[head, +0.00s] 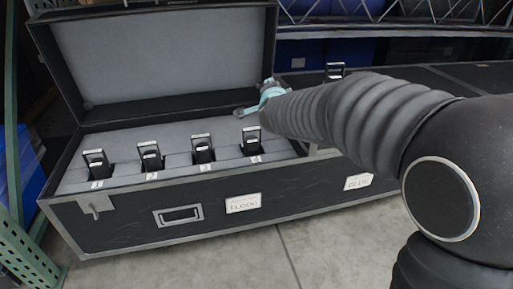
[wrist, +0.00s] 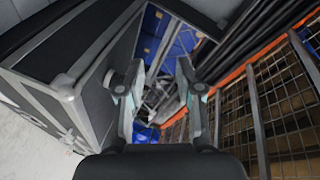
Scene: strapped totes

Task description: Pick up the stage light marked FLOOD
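An open black case (head: 130,221) with a grey padded inside carries a white label reading FLOOD (head: 243,203) on its front. Several stage lights stand in its foam slots in a row, with only their black and silver tops showing: one at the far left (head: 97,163), then a second (head: 151,157), a third (head: 203,149) and a fourth (head: 252,141) at the right. My gripper (head: 264,98) is above the right rear of the case, partly hidden by my arm. In the wrist view my gripper (wrist: 158,82) has its fingers spread with nothing between them.
A second case with a label that seems to read BLUE (head: 358,181) adjoins on the right, with another light top (head: 334,72) there. The raised lid (head: 160,52) stands behind the slots. A green rack post (head: 12,120) is at the left. Bare floor (head: 300,250) lies in front.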

